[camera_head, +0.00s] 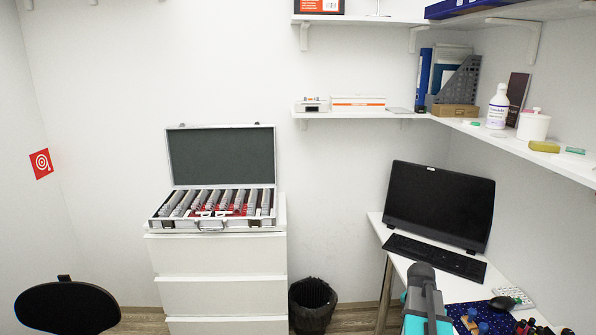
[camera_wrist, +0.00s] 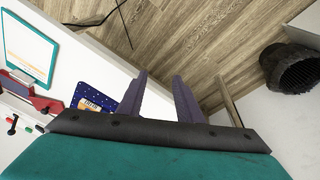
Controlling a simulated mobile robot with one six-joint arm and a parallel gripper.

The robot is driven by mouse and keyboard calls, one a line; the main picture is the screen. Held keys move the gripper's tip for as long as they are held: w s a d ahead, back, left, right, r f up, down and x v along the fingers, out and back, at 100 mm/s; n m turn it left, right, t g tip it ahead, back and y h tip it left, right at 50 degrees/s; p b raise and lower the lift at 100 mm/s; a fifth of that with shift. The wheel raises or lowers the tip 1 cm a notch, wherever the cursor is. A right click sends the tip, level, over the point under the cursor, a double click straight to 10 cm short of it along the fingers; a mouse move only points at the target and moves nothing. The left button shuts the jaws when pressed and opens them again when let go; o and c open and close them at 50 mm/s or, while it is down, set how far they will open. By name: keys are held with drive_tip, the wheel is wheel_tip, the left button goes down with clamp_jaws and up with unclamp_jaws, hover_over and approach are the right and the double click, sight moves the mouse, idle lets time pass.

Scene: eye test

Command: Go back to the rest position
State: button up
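In the wrist view my gripper (camera_wrist: 159,76) shows its two dark purple-grey fingers standing apart. Nothing is between them; wood floor and a white edge show behind. The gripper is open and empty. In the head view a grey and teal part of my arm rises at the bottom, in front of the desk (camera_head: 400,262). My fingers cannot be made out in that view.
A monitor (camera_head: 438,206) and keyboard (camera_head: 436,257) stand on the desk. A mouse (camera_head: 502,303) and calculator (camera_head: 514,296) lie near its right. A black bin (camera_head: 312,306), white drawers (camera_head: 222,256) with an open lens case (camera_head: 218,160), and a black chair (camera_head: 66,308) stand left.

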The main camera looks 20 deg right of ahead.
drive_tip(key=w+a+f+n+y, duration=0.1)
drive_tip(key=w+a+f+n, duration=0.25)
drive_tip(key=a, duration=0.65)
drive_tip(key=w+a+f+n, duration=0.3)
drive_tip(key=a+f+n, duration=0.1)
drive_tip(key=a, duration=0.7)
drive_tip(key=s+a+f+n+y, duration=0.1)
drive_tip(key=a+f+n, duration=0.25)
drive_tip(key=a, duration=0.65)
drive_tip(key=s+a+f+n+y, duration=0.1)
drive_tip(key=a+f+n, duration=0.25)
drive_tip(key=a, duration=0.75)
drive_tip(key=s+f+g, duration=0.2)
drive_tip(key=s+f, duration=0.6)
drive_tip(key=s, duration=0.5)
drive_tip(key=s+f+g, duration=0.3)
drive_tip(key=s+f, duration=0.6)
drive_tip(key=s, duration=0.4)
drive_tip(key=shift+d+n, duration=0.25)
drive_tip(key=shift+n, duration=0.1)
drive_tip(key=shift+d, duration=0.15)
